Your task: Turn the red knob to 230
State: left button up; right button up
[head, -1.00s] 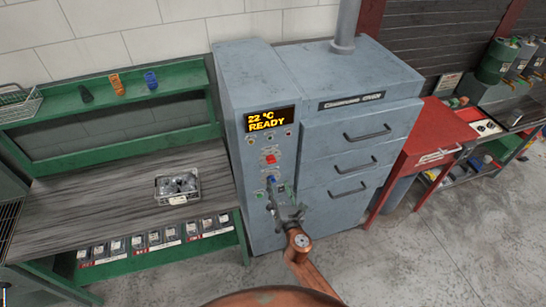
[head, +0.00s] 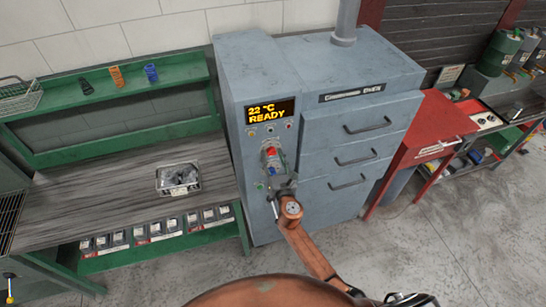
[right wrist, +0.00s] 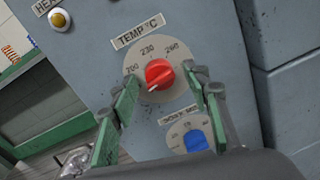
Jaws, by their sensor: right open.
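The red knob (right wrist: 159,73) sits on a pale round dial (right wrist: 184,92) labelled TEMP °C on the grey oven front. The dial reads about 200, 230 and 260, and the knob's white mark points to the lower left, below the 200 label. My right gripper (right wrist: 164,82) is open, with one green-padded finger on each side of the knob; I cannot tell whether they touch it. My left gripper is not in view.
A blue knob (right wrist: 196,140) on a second dial lies just below. The oven display (head: 270,110) reads 22 °C READY. Oven drawers with handles (head: 367,125) are at the right. A workbench (head: 100,200) with a wire basket (head: 178,178) stands at the left.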

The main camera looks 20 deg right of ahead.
jog(key=shift+c, duration=0.3)
jog(key=c, duration=1.1)
jog(key=shift+m, duration=0.3)
jog(key=m, duration=0.4)
jog(key=shift+m, duration=0.3)
jog(key=m, duration=0.4)
jog(key=shift+r+g, duration=0.15)
jog(key=shift+g, duration=0.15)
jog(key=m+y+p, duration=0.1)
jog(key=m, duration=0.4)
jog(key=shift+r, duration=0.1)
jog(key=shift+m+y+p, duration=0.3)
jog(key=shift+m, duration=2)
jog(key=shift+d, duration=0.1)
